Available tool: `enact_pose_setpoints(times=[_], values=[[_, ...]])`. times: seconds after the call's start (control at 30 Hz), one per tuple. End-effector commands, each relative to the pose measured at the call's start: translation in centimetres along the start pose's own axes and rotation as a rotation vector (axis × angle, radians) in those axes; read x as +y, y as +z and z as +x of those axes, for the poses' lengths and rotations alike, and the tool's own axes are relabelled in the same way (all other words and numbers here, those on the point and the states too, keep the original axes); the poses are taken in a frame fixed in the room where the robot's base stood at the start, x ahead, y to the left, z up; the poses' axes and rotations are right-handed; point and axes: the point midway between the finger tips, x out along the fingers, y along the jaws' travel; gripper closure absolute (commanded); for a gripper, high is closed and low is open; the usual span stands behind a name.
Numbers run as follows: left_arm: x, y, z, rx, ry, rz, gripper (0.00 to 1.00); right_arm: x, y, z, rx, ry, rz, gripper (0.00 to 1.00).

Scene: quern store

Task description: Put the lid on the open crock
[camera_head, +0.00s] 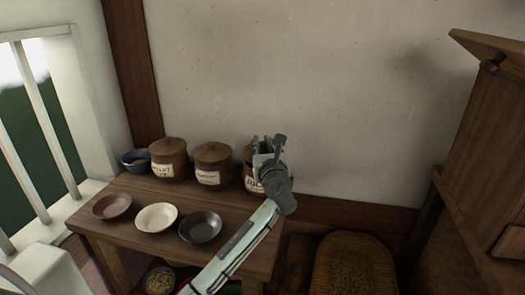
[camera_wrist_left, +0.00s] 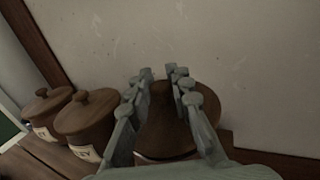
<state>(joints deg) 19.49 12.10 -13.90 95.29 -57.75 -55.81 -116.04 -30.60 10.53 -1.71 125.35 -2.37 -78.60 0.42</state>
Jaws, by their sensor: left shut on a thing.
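Three brown crocks with pale labels stand in a row at the back of the table. The left crock (camera_head: 169,163) and the middle crock (camera_head: 212,170) have knobbed wooden lids on. The right crock (camera_head: 250,183) is partly hidden by my left gripper (camera_head: 268,146). In the wrist view, my left gripper (camera_wrist_left: 166,84) is shut on the knob of a round brown lid (camera_wrist_left: 207,101), with fingers on both sides of it. The lid is over the right crock; whether it rests on the rim or is slightly above cannot be told. My right gripper is not in view.
A blue bowl (camera_head: 134,161) stands left of the crocks. A brown bowl (camera_head: 111,206), a white bowl (camera_head: 156,218) and a dark bowl (camera_head: 200,228) line the front of the wooden table (camera_head: 180,192). A wall rises close behind. A woven container (camera_head: 354,244) stands at the right.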

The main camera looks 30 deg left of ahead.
Motion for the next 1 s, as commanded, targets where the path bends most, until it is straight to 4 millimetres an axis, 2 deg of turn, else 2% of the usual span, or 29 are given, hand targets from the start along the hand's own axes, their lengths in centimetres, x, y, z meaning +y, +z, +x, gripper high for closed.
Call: enact_pose_setpoints(times=[0.03, 0.1, 0.5, 0.53, 0.67, 1.0], values=[[0.00, -1.16, -0.02, 0.003, 0.000, 0.002, 1.00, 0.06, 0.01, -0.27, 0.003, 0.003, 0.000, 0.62], [-0.01, -1.72, -0.01, 0.001, -0.001, 0.001, 1.00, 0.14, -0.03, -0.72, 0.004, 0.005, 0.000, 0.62], [0.03, -2.13, 0.01, 0.000, 0.000, 0.000, 1.00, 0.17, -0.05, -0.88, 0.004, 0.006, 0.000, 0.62], [0.03, -2.08, 0.00, 0.000, 0.000, -0.001, 0.77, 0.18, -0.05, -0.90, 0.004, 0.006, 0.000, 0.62], [0.04, -2.07, 0.00, 0.000, 0.000, 0.000, 0.61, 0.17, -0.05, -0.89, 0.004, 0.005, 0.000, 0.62], [0.04, -1.85, 0.00, -0.001, 0.000, 0.000, 0.59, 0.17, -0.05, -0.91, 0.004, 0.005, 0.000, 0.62]])
